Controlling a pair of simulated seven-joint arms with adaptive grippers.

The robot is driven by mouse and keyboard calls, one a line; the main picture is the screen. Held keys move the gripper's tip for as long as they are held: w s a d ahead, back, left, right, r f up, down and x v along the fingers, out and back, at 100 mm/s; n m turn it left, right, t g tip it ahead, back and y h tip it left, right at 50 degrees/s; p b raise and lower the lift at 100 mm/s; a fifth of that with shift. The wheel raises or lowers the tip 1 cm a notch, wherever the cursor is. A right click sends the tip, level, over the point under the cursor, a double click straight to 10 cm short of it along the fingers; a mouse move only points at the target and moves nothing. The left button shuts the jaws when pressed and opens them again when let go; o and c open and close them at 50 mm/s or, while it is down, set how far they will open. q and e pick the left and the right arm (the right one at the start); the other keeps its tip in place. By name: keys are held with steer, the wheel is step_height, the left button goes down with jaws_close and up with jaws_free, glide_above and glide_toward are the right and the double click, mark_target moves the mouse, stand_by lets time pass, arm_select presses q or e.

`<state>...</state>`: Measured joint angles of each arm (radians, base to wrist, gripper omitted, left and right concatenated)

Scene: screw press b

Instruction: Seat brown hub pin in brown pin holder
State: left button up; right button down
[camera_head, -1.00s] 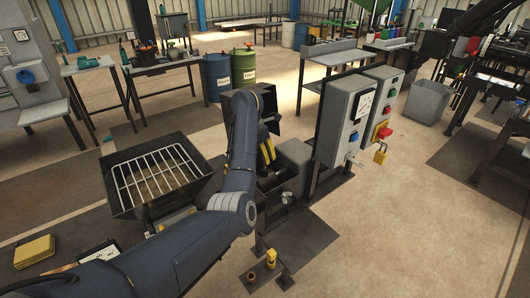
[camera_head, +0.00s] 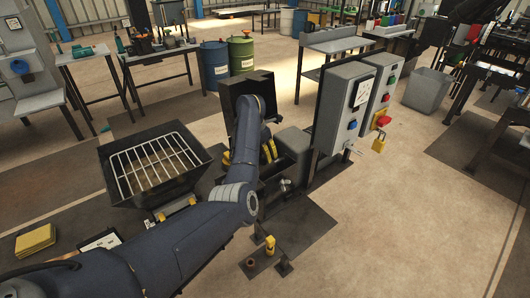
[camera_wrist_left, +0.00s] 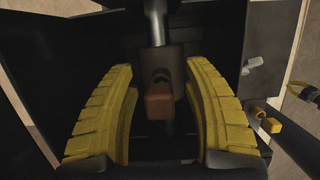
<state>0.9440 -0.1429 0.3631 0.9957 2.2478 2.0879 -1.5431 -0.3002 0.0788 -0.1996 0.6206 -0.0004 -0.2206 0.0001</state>
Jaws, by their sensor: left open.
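My left gripper (camera_head: 268,152) reaches into the press, its yellow fingers partly hidden behind my forearm in the head view. In the left wrist view its two yellow fingers (camera_wrist_left: 160,110) stand wide apart. A small brown block (camera_wrist_left: 159,104), which looks like the brown hub pin, lies between them with a gap on both sides. It sits just below the dark press head and grey shaft (camera_wrist_left: 156,22). A small brown round piece (camera_head: 251,262), perhaps the brown pin holder, stands on the floor plate in front, beside a yellow piece (camera_head: 270,243). My right gripper is not seen.
The grey control boxes (camera_head: 346,105) stand close to the right of the press. A black tray with a wire rack (camera_head: 157,164) is to its left. Yellow pads (camera_head: 35,240) lie at the lower left. The floor at the right front is clear.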

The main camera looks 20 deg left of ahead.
arm_select(q)
jaws_close()
stand_by(0.6)
